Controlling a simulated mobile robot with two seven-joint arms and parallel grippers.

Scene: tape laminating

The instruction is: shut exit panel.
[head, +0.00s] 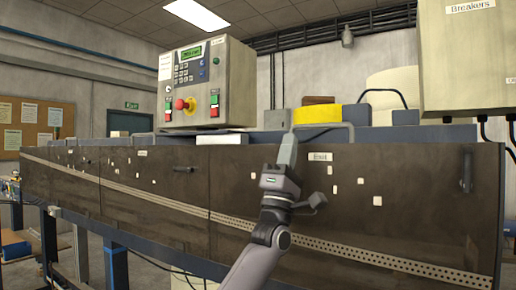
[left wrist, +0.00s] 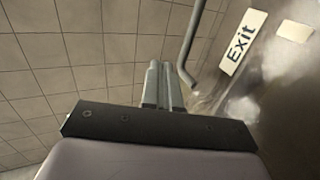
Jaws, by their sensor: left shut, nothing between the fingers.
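The exit panel (head: 410,215) is a dark, see-through brown panel on the right half of the machine's front. It bears a white label reading "Exit" (head: 320,157), which also shows in the left wrist view (left wrist: 243,42). A grey bar handle (head: 338,125) is at its top edge; a bent grey bar shows beside my fingers in the left wrist view (left wrist: 190,45). My left gripper (head: 288,148) is shut and empty, fingers pointing up in front of the panel, near the handle. I cannot tell whether they touch. The panel looks nearly in line with its neighbour. My right gripper is out of view.
A control box (head: 208,83) with a red stop button stands on top of the machine. A yellow block (head: 317,114) sits behind the handle. A grey "Breakers" cabinet (head: 468,55) hangs at upper right. Another dark panel (head: 150,180) adjoins on the left.

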